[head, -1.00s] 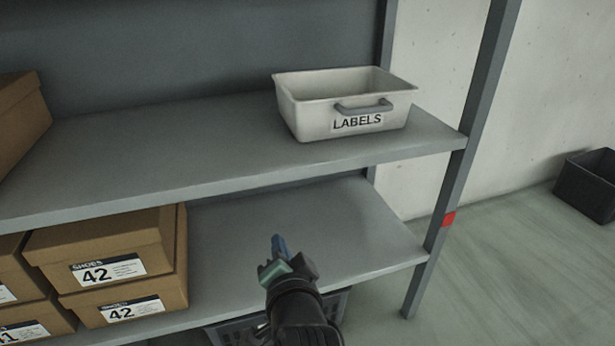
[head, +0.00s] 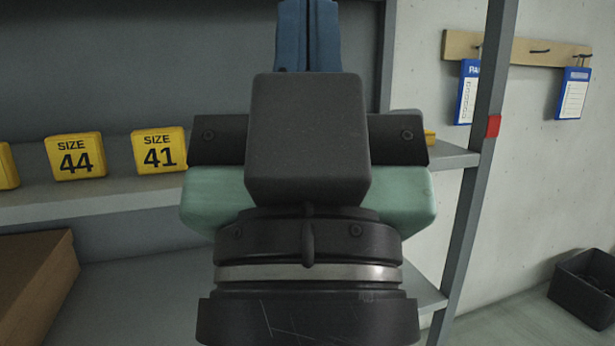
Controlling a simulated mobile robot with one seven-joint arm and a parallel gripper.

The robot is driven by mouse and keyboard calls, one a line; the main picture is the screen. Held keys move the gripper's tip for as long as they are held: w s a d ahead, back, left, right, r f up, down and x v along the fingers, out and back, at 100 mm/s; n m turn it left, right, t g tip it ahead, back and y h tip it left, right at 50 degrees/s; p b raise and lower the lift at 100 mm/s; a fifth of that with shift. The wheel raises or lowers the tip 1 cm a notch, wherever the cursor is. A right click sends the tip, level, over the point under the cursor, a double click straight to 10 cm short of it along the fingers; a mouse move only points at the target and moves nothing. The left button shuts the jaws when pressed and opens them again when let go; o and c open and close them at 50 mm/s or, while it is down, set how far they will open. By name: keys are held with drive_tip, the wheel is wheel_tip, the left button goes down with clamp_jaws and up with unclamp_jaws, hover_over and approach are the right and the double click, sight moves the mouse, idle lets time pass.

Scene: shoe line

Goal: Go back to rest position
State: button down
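My gripper (head: 308,35) is raised large in the middle of the head view, in front of the shelving. Its two blue fingers point up and lie side by side with only a thin line between them. Their tips run out at the top edge of the picture. Nothing shows held between the parts of the fingers in view. The dark block, green sides and black wrist below them hide the middle of the shelves.
Yellow size signs (head: 75,157) stand on the grey upper shelf (head: 90,205). A brown box (head: 35,285) sits on the shelf below, at left. The rack post (head: 468,215) is to the right. A dark bin (head: 585,287) is on the floor; blue-edged cards (head: 572,93) hang on the wall.

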wheel_tip(320, 180, up, 35)
drive_tip(key=p, duration=3.3)
drive_tip(key=shift+w+r, duration=0.15)
